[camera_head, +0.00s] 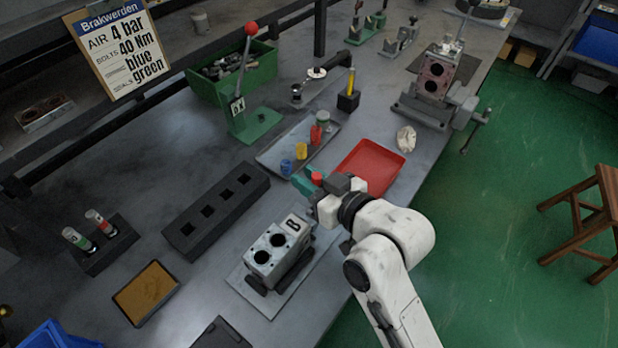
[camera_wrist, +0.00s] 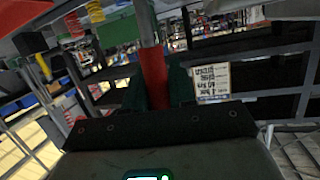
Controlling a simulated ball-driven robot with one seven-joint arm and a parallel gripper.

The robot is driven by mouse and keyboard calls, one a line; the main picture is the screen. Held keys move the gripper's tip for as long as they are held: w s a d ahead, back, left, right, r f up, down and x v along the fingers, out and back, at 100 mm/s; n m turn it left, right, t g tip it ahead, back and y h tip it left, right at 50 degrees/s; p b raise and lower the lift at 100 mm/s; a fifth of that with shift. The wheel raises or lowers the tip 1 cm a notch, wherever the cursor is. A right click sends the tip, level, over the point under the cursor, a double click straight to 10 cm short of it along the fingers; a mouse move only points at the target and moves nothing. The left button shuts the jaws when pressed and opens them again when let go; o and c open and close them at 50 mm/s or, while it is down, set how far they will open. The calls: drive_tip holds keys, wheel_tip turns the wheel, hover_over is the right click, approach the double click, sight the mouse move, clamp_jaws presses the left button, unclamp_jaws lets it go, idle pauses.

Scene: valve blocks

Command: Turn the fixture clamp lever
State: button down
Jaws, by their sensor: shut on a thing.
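My gripper (camera_head: 309,182) is beside the grey valve block marked B (camera_head: 277,250), above and to the right of it in the head view. Its green fingers are shut on the red grip of the clamp lever (camera_head: 317,178). In the wrist view, the red grip of the lever (camera_wrist: 154,70) sits between both fingers of my gripper (camera_wrist: 157,86), and a grey rod runs on from it to the top edge. Block B stands on a light plate (camera_head: 247,291). My wrist hides the lower part of the lever and its pivot.
A red tray (camera_head: 369,168) lies just behind my gripper. A grey tray with coloured pieces (camera_head: 273,157) is behind left. A black block with square holes (camera_head: 217,211) lies left. A green press with a red-balled lever (camera_head: 251,122) and a vise (camera_head: 434,103) stand farther back.

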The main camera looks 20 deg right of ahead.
drive_tip(key=c, duration=1)
unclamp_jaws()
drive_tip(key=shift+c, duration=0.2)
drive_tip(key=v, duration=1)
drive_tip(key=shift+s, duration=0.45)
